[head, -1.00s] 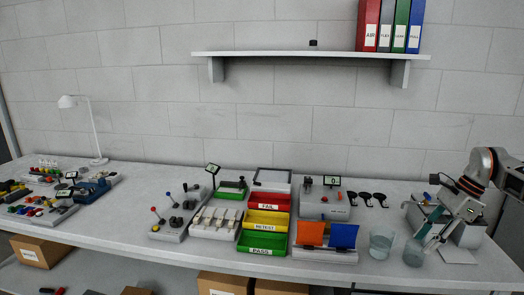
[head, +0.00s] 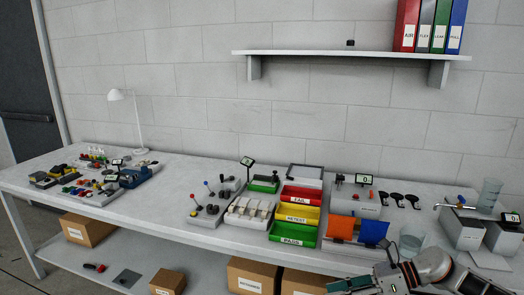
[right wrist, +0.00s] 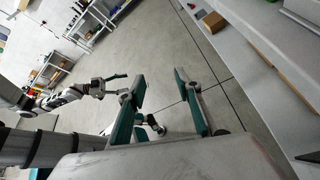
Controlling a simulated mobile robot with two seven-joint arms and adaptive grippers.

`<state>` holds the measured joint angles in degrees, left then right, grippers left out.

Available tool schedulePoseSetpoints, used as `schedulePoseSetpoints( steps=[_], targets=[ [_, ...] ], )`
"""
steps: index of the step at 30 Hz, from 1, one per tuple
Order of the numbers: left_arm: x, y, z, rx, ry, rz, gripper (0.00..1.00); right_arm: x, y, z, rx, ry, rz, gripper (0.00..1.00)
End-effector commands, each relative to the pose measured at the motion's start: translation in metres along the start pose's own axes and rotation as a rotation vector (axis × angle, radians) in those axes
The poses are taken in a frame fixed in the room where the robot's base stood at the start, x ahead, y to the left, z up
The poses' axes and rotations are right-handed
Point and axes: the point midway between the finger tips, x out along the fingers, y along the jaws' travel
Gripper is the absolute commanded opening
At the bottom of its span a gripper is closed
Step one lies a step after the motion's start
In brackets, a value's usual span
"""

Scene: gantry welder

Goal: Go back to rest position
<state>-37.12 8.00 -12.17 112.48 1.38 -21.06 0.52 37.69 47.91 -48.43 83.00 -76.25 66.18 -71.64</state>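My right arm comes in at the bottom right of the head view. Its gripper (head: 350,285) is low at the bottom edge, in front of the bench and partly cut off. In the right wrist view my right gripper (right wrist: 165,90) has its two teal-padded fingers apart, with only floor between them. Another arm of mine shows at the left of that view, and my left gripper (right wrist: 113,82) is at its end. Whether its fingers are apart is too small to tell. The left gripper is not in the head view.
The bench (head: 350,255) edge is close to my right arm. A clear cup (head: 410,241) stands near that edge; another clear vessel (head: 490,192) is at the far right by grey devices (head: 462,232). Bins and fixtures fill the middle. Boxes (head: 250,275) sit below.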

Motion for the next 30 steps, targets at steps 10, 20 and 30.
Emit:
schedulePoseSetpoints(
  steps=[10,20,30],
  targets=[
    [0.000,0.000,0.001,0.000,-0.002,0.000,0.58,0.093,0.065,0.011,0.785,-0.564,0.143,0.34],
    [0.000,0.000,0.001,0.000,-0.002,0.001,0.58,0.087,0.055,-0.073,1.742,-1.032,0.167,0.34],
    [0.000,0.001,0.001,0.000,-0.003,0.001,0.58,0.065,0.085,-0.243,2.605,-1.426,0.074,0.34]
  ],
)
